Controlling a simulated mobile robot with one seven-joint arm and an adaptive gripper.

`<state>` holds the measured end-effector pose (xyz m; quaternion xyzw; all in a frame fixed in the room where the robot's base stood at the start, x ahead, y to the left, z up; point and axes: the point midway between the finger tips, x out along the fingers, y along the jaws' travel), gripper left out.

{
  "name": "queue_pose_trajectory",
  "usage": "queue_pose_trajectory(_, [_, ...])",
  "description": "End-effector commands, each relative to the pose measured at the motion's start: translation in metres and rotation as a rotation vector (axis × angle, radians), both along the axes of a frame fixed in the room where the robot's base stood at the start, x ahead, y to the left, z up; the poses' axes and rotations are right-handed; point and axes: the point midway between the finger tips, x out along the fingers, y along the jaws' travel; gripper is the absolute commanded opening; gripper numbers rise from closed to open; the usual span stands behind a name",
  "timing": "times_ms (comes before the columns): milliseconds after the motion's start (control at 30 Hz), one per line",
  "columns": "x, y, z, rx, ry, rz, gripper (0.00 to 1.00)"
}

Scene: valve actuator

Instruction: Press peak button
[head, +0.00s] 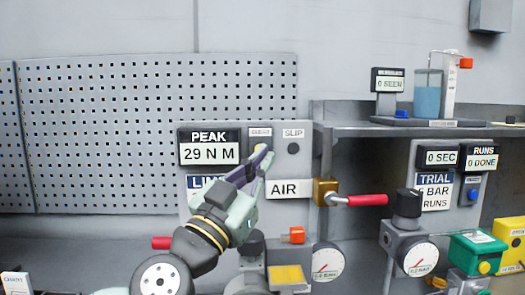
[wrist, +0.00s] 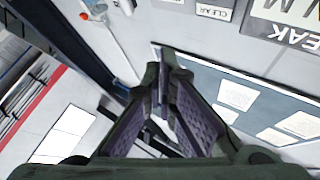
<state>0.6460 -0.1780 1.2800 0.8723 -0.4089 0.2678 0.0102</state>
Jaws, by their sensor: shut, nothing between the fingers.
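The grey panel (head: 187,150) carries the PEAK display (head: 209,148), which reads 29 N M. A small CLEAR label (head: 260,132) sits to its right. My gripper (head: 264,155) is shut and empty, with its tips in front of the panel just below that label. A pale yellowish spot shows at the tips; I cannot tell whether it is a button or whether the tips touch it. In the wrist view my gripper (wrist: 160,80) points towards the panel, with the CLEAR label (wrist: 216,12) and part of the PEAK plate (wrist: 285,25) upside down at upper right.
A dark SLIP lamp (head: 293,148) is right of my fingertips. An AIR label (head: 288,189) and a red-handled valve (head: 358,200) lie to the lower right. A shelf (head: 350,130) juts out on the right. Gauges (head: 327,262) stand below. A perforated board (head: 120,120) fills the left.

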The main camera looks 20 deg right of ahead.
Motion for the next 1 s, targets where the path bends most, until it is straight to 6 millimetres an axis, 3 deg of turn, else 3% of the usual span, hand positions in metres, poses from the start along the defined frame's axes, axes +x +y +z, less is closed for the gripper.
queue_pose_trajectory(267, [0.008, -0.002, 0.000, -0.001, -0.001, 0.000, 0.00])
queue_pose_trajectory(700, [0.064, -0.019, 0.000, -0.003, 0.001, -0.003, 0.00])
queue_pose_trajectory(1000, [0.083, -0.024, 0.000, -0.002, -0.001, -0.001, 0.00])
